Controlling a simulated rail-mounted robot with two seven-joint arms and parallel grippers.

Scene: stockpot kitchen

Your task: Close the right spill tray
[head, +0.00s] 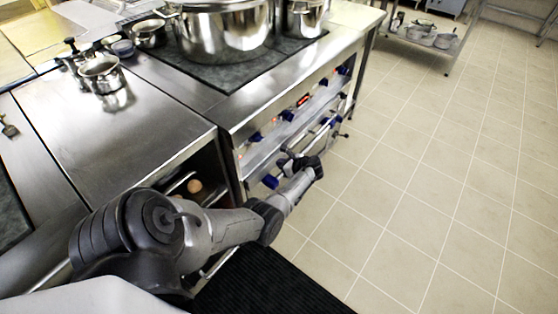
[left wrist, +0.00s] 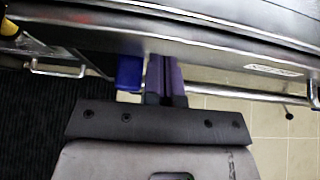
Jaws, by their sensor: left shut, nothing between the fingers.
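The right spill tray cannot be told apart clearly from the cooker front (head: 262,150), and I cannot tell how far it stands out. A metal bar handle (left wrist: 235,94) runs along the cooker front in the left wrist view, passing close to my left gripper's fingers. My left gripper (head: 288,160) is at the lower cooker front in the head view, partly hidden by its own wrist. In the left wrist view its closed fingers (left wrist: 165,78) point at the dark front edge, with nothing between them. I cannot tell whether they touch it. My right gripper is not in view.
A blue knob (left wrist: 129,73) sits just left of the fingers. A large stockpot (head: 222,32) stands on the cooktop. A small pot (head: 101,73) stands on the steel counter (head: 105,135). Open tiled floor (head: 420,170) lies to the right, and a black mat (head: 265,285) below.

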